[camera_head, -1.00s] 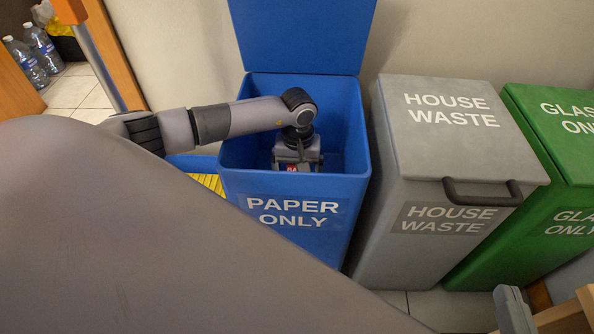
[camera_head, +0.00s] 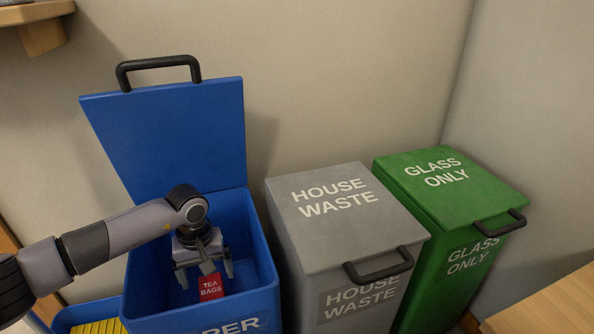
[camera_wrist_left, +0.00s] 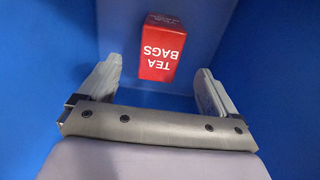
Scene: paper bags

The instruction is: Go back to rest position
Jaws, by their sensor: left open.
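My left gripper (camera_head: 204,272) points down inside the open blue paper bin (camera_head: 262,240). Its two fingers are spread apart with nothing between them; the open gripper also shows in the left wrist view (camera_wrist_left: 158,85). A red tea bags box (camera_head: 211,287) is inside the bin, just beyond the fingertips and apart from them. In the left wrist view the box (camera_wrist_left: 163,50) shows ahead of the fingers, near the bin's blue wall. My right gripper is not in view.
The bin's blue lid (camera_head: 170,135) stands open behind my arm. A closed grey house waste bin (camera_head: 335,240) and a closed green glass bin (camera_head: 450,195) stand to the right. A wooden surface (camera_head: 550,308) is at the lower right, and a wooden shelf (camera_head: 40,25) at the upper left.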

